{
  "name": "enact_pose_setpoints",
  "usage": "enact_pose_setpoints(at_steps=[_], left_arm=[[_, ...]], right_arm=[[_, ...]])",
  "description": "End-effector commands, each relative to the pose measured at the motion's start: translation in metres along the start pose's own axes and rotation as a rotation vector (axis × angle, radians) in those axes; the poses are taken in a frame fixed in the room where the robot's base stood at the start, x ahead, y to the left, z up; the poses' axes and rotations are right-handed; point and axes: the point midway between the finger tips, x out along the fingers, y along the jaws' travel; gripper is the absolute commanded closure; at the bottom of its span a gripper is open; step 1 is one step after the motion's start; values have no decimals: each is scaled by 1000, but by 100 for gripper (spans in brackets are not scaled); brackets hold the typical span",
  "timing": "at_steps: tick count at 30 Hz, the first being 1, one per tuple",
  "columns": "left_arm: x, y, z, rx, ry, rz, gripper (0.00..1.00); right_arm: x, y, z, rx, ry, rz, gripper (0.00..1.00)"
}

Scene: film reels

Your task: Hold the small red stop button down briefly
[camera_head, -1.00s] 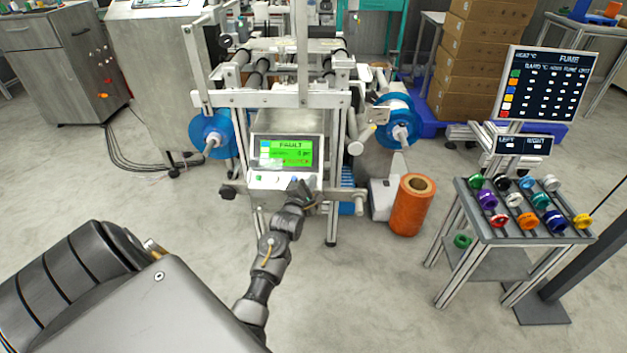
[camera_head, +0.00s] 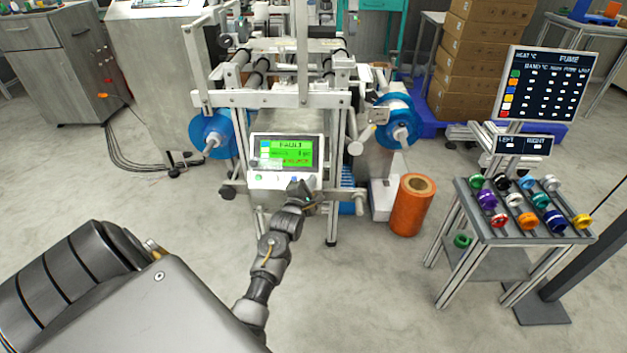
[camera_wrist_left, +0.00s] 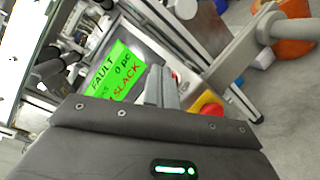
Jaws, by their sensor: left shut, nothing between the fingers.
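The machine's control box (camera_head: 256,184) has a green screen (camera_head: 285,151) headed FAULT. In the left wrist view the screen (camera_wrist_left: 116,72) also reads SLACK in red. My left gripper (camera_head: 296,184) is at the right part of the button row, below the screen. In the left wrist view its fingers (camera_wrist_left: 160,84) are shut, empty, and point at the panel. A small bit of red (camera_wrist_left: 177,76) shows just beside the fingertips, mostly hidden; I cannot tell whether they touch it. A larger red button on a yellow base (camera_wrist_left: 209,109) is partly covered by my gripper body.
A green button (camera_head: 258,178) is at the panel's left. Blue reels (camera_head: 213,133) flank the machine. An orange roll (camera_head: 411,206) stands on the floor to the right, before a rack of coloured spools (camera_head: 500,235). Floor in front is clear.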

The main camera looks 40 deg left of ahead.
Motion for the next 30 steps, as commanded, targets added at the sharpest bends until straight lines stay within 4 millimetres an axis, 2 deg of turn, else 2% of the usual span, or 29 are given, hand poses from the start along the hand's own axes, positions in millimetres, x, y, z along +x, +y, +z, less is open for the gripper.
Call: enact_pose_setpoints(at_steps=[30], left_arm=[[8, -6, -6, 0, 0, 0, 100]], right_arm=[[2, 0, 1, 0, 3, 0, 25]])
